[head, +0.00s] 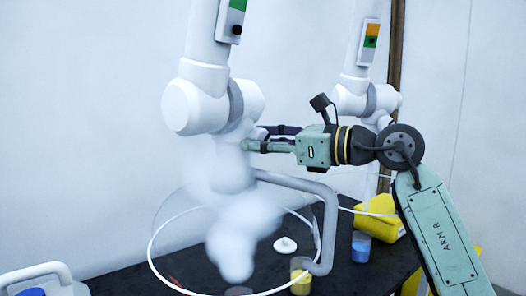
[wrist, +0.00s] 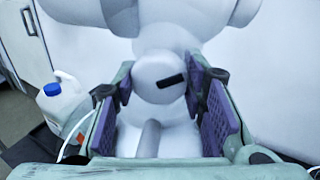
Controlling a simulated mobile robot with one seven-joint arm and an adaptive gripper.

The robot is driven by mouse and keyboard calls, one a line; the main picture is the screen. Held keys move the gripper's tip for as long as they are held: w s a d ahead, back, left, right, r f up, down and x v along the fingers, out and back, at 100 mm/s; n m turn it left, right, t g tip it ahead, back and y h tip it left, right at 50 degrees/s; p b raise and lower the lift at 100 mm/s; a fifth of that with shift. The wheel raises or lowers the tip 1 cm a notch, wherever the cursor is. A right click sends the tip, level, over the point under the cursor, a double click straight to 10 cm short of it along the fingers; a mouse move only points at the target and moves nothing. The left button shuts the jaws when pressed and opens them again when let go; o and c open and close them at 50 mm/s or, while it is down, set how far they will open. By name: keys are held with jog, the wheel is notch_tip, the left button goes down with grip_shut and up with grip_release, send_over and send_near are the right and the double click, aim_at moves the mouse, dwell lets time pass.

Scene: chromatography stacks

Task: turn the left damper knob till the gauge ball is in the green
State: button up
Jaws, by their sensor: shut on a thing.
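The left extraction arm (head: 200,100) is white and carries a gauge (head: 238,8) at the top of the head view. Its dark ball (head: 236,30) sits below the green band, outside it. In the wrist view the left damper knob (wrist: 158,80) is a white round knob with a black mark (wrist: 172,81), tilted slightly from level. My gripper (head: 254,140) reaches the left arm's joint from the right. Its purple-padded fingers (wrist: 160,88) are shut on the knob, one on each side. In the head view vapour and the fingers hide the knob.
White vapour (head: 235,225) billows below the left arm. A pale ring (head: 152,250) and a grey bent tube (head: 325,225) stand over the black bench (head: 130,280). The right arm (head: 352,95) has its own gauge (head: 370,42). Yellow container (head: 375,218) and blue-filled beaker (head: 361,247) are near my arm.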

jog(key=o, duration=1.2)
jog(key=shift+c, duration=0.2)
jog(key=shift+d, duration=0.1)
jog(key=v, duration=1.1)
jog(key=shift+s+d, duration=0.2)
jog(key=shift+d, duration=0.15)
